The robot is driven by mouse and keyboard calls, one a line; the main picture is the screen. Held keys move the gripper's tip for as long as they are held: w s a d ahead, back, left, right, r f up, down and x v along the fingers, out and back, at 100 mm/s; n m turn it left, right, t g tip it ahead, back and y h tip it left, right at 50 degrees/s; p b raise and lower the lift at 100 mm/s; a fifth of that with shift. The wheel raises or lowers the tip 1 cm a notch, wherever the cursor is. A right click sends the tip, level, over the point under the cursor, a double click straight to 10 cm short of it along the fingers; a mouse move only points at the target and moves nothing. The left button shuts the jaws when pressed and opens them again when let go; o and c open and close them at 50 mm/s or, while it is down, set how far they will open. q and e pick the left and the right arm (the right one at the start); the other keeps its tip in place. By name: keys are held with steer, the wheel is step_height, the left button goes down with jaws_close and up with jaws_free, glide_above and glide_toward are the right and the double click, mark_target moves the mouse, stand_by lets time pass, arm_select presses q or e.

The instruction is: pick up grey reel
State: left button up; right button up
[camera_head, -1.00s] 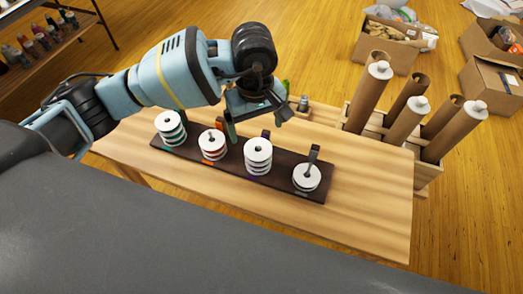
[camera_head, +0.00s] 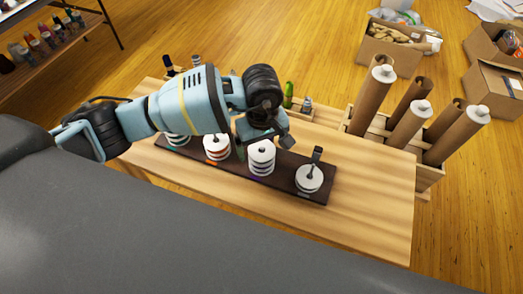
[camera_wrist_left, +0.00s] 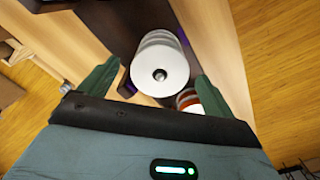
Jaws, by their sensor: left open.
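A dark rack board (camera_head: 284,182) on the table holds several stacks of reels with white flanges. One tall stack of reels (camera_head: 261,157), with greyish bands and purple at its base, stands third from the left. It shows end-on in the left wrist view (camera_wrist_left: 160,73). A shorter stack (camera_head: 309,178) on a post at the right end looks grey between its flanges. I cannot tell for sure which one is the grey reel. My left gripper (camera_head: 263,141) is open, its green fingers (camera_wrist_left: 158,72) on either side of the tall stack in the picture, holding nothing.
An orange-banded stack (camera_head: 216,148) stands just left of the tall stack, and another stack (camera_head: 177,139) is partly behind my arm. Cardboard tubes (camera_head: 411,124) stand in a wooden crate at the right. The table's front right (camera_head: 375,215) is clear.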

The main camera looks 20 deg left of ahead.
arm_select(q)
steer(key=shift+f, duration=0.3)
steer(key=c, duration=1.1)
steer(key=shift+o, duration=0.2)
steer(key=shift+r, duration=0.1)
